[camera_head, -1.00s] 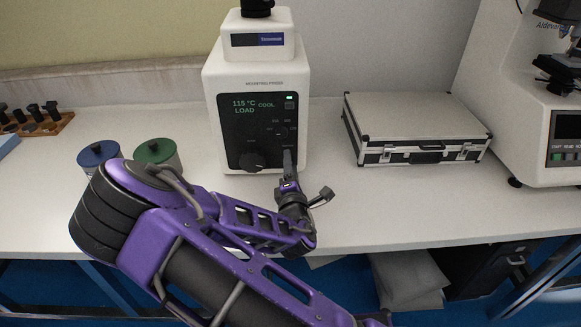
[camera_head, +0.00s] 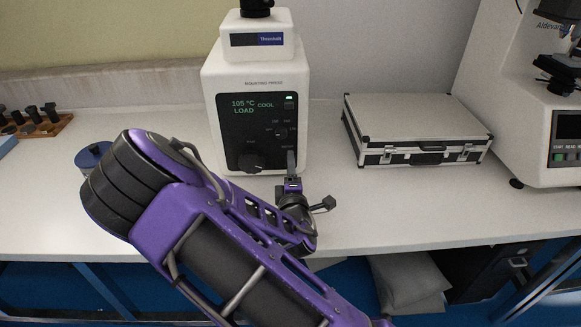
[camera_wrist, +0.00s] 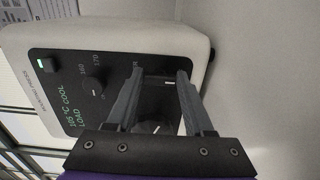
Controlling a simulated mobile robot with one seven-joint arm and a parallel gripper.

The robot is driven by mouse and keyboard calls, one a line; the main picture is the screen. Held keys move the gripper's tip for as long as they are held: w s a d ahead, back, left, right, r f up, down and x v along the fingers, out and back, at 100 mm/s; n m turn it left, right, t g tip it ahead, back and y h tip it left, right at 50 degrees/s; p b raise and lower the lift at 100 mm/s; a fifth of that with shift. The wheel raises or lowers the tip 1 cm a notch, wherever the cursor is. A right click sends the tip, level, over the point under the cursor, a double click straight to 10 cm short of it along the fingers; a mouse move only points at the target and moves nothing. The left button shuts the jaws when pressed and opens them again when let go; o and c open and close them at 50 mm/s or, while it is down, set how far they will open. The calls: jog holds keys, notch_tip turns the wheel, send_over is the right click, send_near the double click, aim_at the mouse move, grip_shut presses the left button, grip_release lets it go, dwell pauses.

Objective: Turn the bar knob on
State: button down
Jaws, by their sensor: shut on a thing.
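The white mounting press (camera_head: 215,95) stands at the back of the bench, with a black control panel (camera_head: 237,128) that reads 105 °C, COOL, LOAD. My gripper (camera_head: 291,157) reaches the panel's lower right corner. In the wrist view my gripper (camera_wrist: 159,77) has its two fingers on either side of a dark knob with a white mark, apparently the bar knob (camera_wrist: 169,83); the fingers hide much of it. A large round knob (camera_head: 251,161) is at the panel's lower left, and a smaller dial (camera_head: 281,132) sits above the gripper. A green light (camera_head: 289,98) is lit.
A silver case (camera_head: 415,130) lies to the right of the press, with a white tester (camera_head: 510,100) beyond it. A blue-lidded jar (camera_head: 92,155) is at left, partly behind my arm. A wooden rack (camera_head: 45,127) is at far left. Bench space right of my gripper is clear.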

jog(key=shift+r, duration=0.1)
jog(key=shift+c, duration=1.4)
grip_release()
jog(key=s, duration=0.9)
jog(key=s+p, duration=0.7)
jog(key=p, duration=0.1)
jog(key=shift+s, duration=0.65)
